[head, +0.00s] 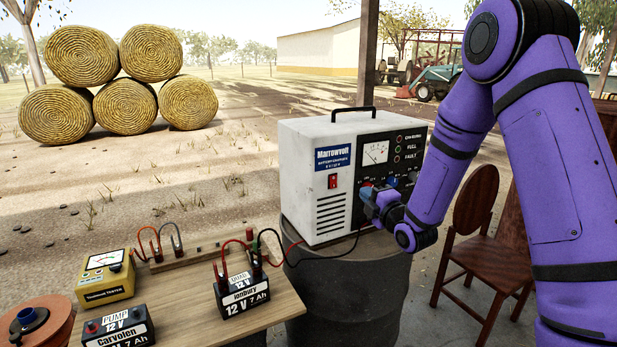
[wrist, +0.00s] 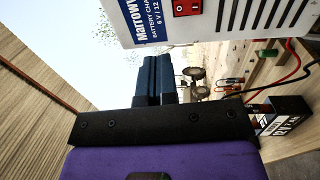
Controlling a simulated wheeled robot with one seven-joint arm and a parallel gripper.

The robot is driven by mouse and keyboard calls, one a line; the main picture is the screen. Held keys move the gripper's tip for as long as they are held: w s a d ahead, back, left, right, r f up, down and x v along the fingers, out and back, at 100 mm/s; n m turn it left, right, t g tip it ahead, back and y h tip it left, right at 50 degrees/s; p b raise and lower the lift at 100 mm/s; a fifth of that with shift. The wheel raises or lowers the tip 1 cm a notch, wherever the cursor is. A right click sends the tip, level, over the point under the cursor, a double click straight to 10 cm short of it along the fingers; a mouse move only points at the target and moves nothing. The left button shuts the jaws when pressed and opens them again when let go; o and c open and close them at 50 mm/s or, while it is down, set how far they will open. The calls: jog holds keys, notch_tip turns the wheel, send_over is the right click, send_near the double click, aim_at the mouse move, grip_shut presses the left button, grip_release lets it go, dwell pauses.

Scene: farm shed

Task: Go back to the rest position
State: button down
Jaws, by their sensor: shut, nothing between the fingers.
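My gripper (head: 372,198) is in front of the charger's dark panel in the head view, at the end of my purple arm coming from the right. Its two dark blue fingers lie together with nothing between them in the wrist view (wrist: 157,72). The battery charger (head: 312,180) is a white box with a dial, lamps and a red switch, standing on a dark drum (head: 345,290). In the wrist view the charger (wrist: 250,35) fills the upper right, beyond the fingers. My gripper hides part of the panel's lower edge; I cannot tell whether it touches the panel.
A wooden table (head: 185,285) at lower left carries a clamped battery (head: 243,292), another battery (head: 118,330) and a yellow tester (head: 105,280). Red and black cables run between the battery and charger. A wooden chair (head: 475,250) stands behind my arm. A post (head: 368,50) rises behind the charger.

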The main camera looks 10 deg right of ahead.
jog(key=s+d+r+m+g+h, duration=0.3)
jog(key=s+r+m+g+h, duration=0.3)
jog(key=s+r+m, duration=0.55)
jog(key=s+r+m+g, duration=0.2)
jog(key=s+m, duration=0.3)
jog(key=s, duration=0.9)
jog(key=s+r+m+g, duration=0.3)
jog(key=s+m+g, duration=0.2)
jog(key=s, duration=1)
jog(key=shift+s, duration=0.25)
